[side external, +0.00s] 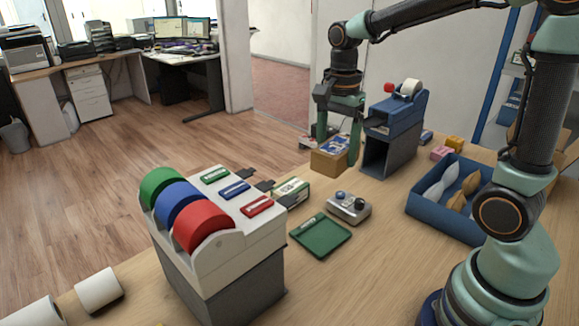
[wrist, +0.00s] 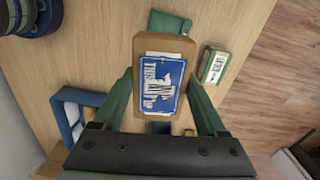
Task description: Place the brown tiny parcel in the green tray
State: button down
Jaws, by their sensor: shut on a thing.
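The brown tiny parcel (side external: 328,161) is a small cardboard box with a blue and white label on top. It also shows in the wrist view (wrist: 150,44). My gripper (side external: 341,147) is shut on it, with one green finger on each side in the wrist view (wrist: 161,84). The parcel appears to be held above the counter, left of the blue tape dispenser. The green tray (side external: 320,237) lies flat and empty on the counter, nearer the side camera than the parcel. In the wrist view the tray (wrist: 168,23) shows past the parcel, which hides part of it.
A grey device with knobs (side external: 349,209) and a green-white box (side external: 292,191) stand between parcel and tray. A large tape-roll dispenser (side external: 265,232) stands left of the tray.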

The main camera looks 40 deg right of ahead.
aim_at(323, 237)
jog(key=shift+w+a+m, duration=0.25)
jog(key=shift+a+m, duration=0.25)
jog(key=shift+m, duration=0.1)
jog(key=shift+a+f, duration=0.1)
jog(key=shift+f, duration=0.2)
notch_tip(323, 237, down, 19)
jog(key=shift+f, duration=0.2)
jog(key=shift+f, duration=0.15)
grip_release()
